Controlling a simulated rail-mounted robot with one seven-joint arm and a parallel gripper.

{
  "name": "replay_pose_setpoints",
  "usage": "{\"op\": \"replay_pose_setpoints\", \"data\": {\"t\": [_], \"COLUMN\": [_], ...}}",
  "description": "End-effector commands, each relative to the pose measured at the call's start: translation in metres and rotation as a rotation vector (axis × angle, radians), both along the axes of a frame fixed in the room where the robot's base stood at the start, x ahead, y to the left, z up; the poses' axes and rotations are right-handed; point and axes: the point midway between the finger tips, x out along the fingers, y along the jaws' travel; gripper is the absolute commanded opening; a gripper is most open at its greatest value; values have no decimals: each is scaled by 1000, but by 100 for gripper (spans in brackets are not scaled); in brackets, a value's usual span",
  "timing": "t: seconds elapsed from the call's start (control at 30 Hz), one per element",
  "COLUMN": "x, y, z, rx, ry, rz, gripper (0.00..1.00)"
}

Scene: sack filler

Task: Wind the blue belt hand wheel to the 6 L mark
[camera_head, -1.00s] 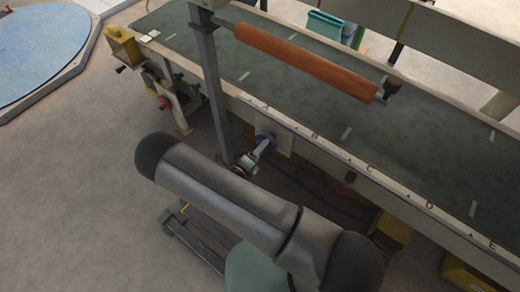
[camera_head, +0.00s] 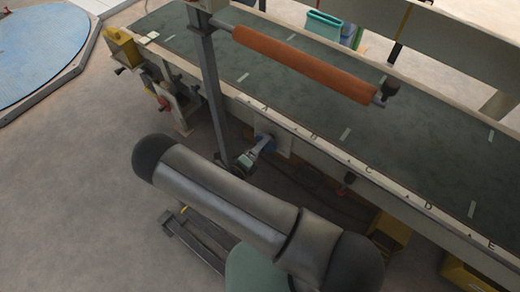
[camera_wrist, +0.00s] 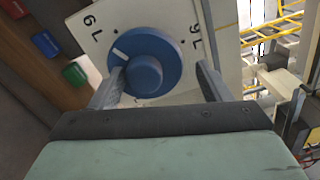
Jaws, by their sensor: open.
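The blue hand wheel (camera_wrist: 148,62) has a raised round knob and a white pointer line. It sits on a pale plate (camera_wrist: 176,20) in the wrist view. The pointer faces the upper left, toward one of two black litre marks (camera_wrist: 92,26); the other mark (camera_wrist: 195,37) is at the upper right. Both marks appear rotated, so I cannot surely tell 6 from 9. My gripper (camera_wrist: 157,82) is open, with one finger on each side of the knob; I cannot tell whether either touches it. In the head view the wheel (camera_head: 264,139) is small and partly hidden by my gripper (camera_head: 258,149).
Red, blue and green buttons (camera_wrist: 45,44) lie left of the plate in the wrist view. The green conveyor belt (camera_head: 290,100) runs behind the wheel, with an orange roller (camera_head: 300,65) above it. A grey post (camera_head: 211,95) stands close left of my gripper. Open floor lies at left.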

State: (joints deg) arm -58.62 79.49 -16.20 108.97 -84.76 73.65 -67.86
Motion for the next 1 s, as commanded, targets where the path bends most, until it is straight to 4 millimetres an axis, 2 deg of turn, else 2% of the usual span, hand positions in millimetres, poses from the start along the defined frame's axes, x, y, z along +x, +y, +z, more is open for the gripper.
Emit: {"op": "replay_pose_setpoints", "data": {"t": [0.7, 1.0], "x": [-42, -48], "y": [33, 38], "z": [-2, -2], "rx": [0, 0], "ry": [7, 8], "rz": [-1, -2], "gripper": [69, 69]}}
